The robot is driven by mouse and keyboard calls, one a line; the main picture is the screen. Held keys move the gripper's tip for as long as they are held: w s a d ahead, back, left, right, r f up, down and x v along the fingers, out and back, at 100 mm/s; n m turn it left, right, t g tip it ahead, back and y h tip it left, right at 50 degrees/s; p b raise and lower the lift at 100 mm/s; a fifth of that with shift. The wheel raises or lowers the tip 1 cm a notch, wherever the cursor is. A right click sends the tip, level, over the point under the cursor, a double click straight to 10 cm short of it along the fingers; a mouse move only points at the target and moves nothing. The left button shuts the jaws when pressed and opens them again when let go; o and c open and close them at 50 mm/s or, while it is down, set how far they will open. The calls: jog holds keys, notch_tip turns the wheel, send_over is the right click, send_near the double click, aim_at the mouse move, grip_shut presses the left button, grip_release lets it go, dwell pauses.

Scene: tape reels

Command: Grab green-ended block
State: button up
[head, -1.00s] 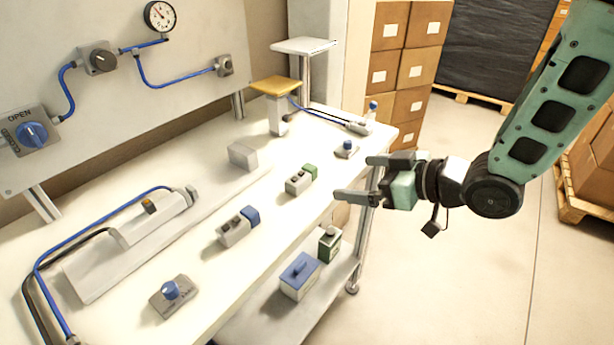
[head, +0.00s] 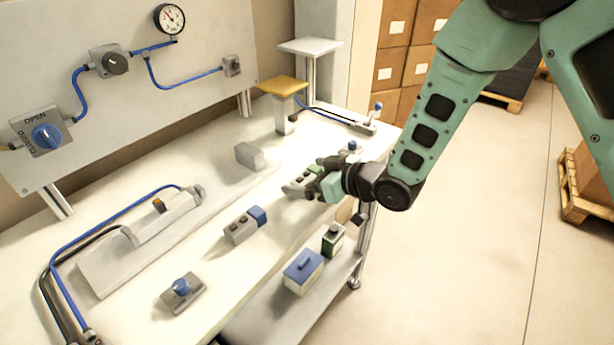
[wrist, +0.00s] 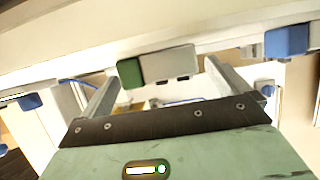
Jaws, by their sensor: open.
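The green-ended block is a small grey block with a green end; in the wrist view its grey body (wrist: 168,64) and green end (wrist: 130,73) lie ahead, between the lines of my two fingers. In the head view the block (head: 315,169) is mostly hidden by my gripper at the table's front edge. My gripper (head: 303,178) is open, its fingers apart and reaching over the table at the block. It also shows in the wrist view (wrist: 161,72) with nothing visibly clamped. I cannot tell if the fingertips are beside the block or just short of it.
A blue-ended block (head: 246,225) sits to the left on the table (head: 225,285). A blue-knobbed device (head: 182,290) is nearer, and a plain grey block (head: 250,156) farther back. A yellow-topped stand (head: 283,88) rises behind. A blue-lidded box (head: 303,273) stands on the lower shelf.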

jog(key=shift+x, duration=1.45)
jog(key=c, duration=1.1)
jog(key=shift+c, duration=0.2)
jog(key=shift+r, duration=0.1)
